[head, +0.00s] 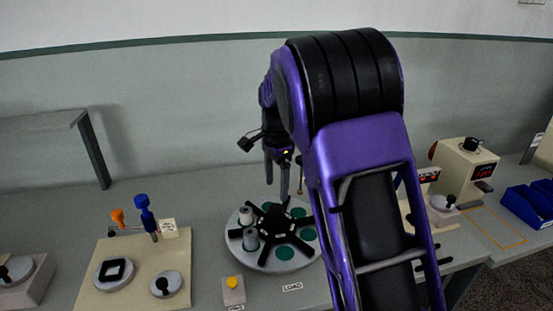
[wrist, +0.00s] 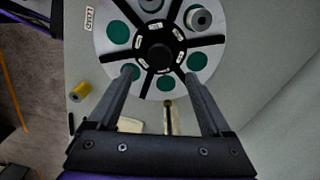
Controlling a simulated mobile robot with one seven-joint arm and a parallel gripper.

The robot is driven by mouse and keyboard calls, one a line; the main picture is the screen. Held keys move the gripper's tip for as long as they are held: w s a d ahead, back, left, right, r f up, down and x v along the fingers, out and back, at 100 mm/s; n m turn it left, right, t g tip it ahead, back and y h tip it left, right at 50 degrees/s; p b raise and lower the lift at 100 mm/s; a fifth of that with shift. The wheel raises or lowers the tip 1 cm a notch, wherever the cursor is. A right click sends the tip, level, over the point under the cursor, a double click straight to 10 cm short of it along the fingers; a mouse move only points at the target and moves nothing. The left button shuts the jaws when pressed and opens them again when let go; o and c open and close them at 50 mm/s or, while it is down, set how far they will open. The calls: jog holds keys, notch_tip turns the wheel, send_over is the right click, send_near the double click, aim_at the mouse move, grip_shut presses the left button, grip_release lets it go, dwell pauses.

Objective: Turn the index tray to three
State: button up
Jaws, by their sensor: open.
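The index tray (head: 285,264) is a round pale grey disc with green pads and a black several-armed spider (head: 275,217) on top. Two grey spools stand on its left side, one at the back (head: 246,216) and one in front (head: 251,240). In the wrist view the tray (wrist: 105,42) fills the upper middle, with small white tags around the hub (wrist: 160,53), too small to read. A spool (wrist: 199,19) shows at its upper right. My gripper (head: 277,190) is open and empty above the tray's back part.
A thin post (wrist: 168,118) stands beside the tray, between my fingers in the wrist view. A yellow button (head: 233,283) and a LOAD label (head: 292,287) are in front. A beige board (head: 130,270) with fixtures is left; a beige machine (head: 460,170) is right.

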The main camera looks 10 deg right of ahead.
notch_tip(320, 180, up, 7)
dwell(0.3)
jog(key=shift+d+r, duration=0.1)
jog(key=shift+d, duration=0.05)
